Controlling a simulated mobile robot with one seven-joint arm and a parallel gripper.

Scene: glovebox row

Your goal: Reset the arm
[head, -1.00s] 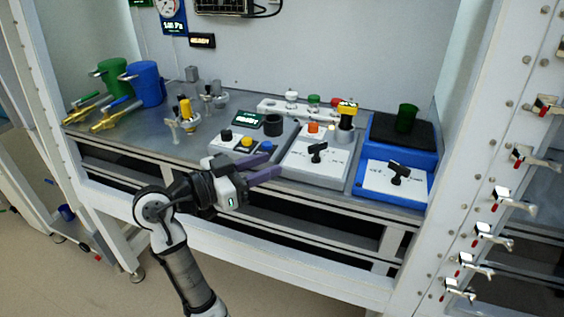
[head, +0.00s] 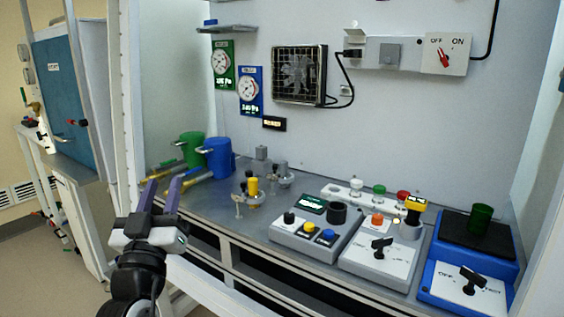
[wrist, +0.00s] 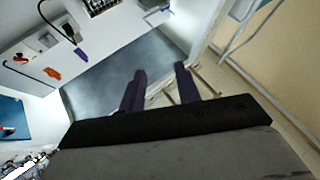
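My gripper (head: 161,196) is at the lower left in the head view, in front of the bench's left part. Its two purple fingers point up and away and stand apart with nothing between them. In the wrist view the dark fingers (wrist: 160,88) also show a clear gap. The arm below the gripper is mostly cut off by the lower edge of the head view.
A fan (head: 299,75) and an OFF/ON switch box (head: 458,54) are on the back wall.

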